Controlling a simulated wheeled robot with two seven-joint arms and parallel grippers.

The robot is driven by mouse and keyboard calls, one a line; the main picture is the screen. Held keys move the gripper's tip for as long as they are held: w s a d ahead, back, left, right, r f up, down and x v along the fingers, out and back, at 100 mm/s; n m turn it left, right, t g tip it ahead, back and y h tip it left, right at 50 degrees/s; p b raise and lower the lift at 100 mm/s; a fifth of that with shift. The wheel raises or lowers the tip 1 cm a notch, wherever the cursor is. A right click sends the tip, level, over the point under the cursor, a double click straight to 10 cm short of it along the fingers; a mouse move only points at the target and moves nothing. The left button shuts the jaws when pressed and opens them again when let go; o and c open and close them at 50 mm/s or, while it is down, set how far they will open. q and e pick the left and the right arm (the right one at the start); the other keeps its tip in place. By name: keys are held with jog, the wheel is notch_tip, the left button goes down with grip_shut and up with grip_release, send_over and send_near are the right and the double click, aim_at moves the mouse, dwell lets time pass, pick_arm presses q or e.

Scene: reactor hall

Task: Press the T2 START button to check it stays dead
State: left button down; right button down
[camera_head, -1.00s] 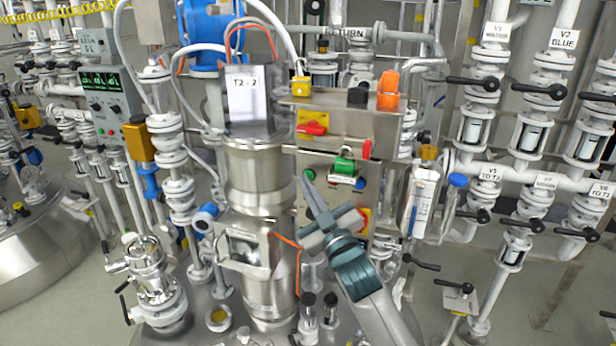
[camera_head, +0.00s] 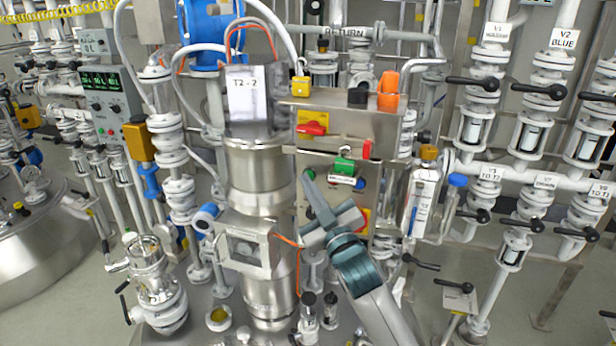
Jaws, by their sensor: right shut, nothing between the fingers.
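A steel control box (camera_head: 330,135) stands beside the vessel in the middle of the head view. It carries a red switch handle on a yellow plate (camera_head: 312,124) and a green lockout piece with a white tag (camera_head: 343,168). My right gripper (camera_head: 308,178) is shut and empty, with its fingers pointing up and left at the lower left of the box front. The fingertips cover the spot of a small green button there, so that button is hidden. I cannot tell whether they touch the panel. My left gripper is out of view.
The vessel labelled T2 - 2 (camera_head: 258,170) stands close left of the gripper. An orange piece (camera_head: 388,90) sits on top of the box. A bottle-like white container (camera_head: 420,205) hangs at its right. Valve pipes (camera_head: 530,180) fill the right side.

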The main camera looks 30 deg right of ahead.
jog(key=shift+s+a+p, duration=0.35)
jog(key=shift+s+a, duration=0.2)
jog(key=shift+a, duration=0.05)
dwell(0.3)
jog(key=s+a, duration=0.1)
jog(key=a, duration=0.1)
jog(key=s+a+p, duration=0.1)
jog(key=s, duration=0.1)
jog(key=shift+s+a, duration=0.15)
jog(key=shift+a, duration=0.2)
jog(key=shift+f, duration=0.1)
dwell(0.7)
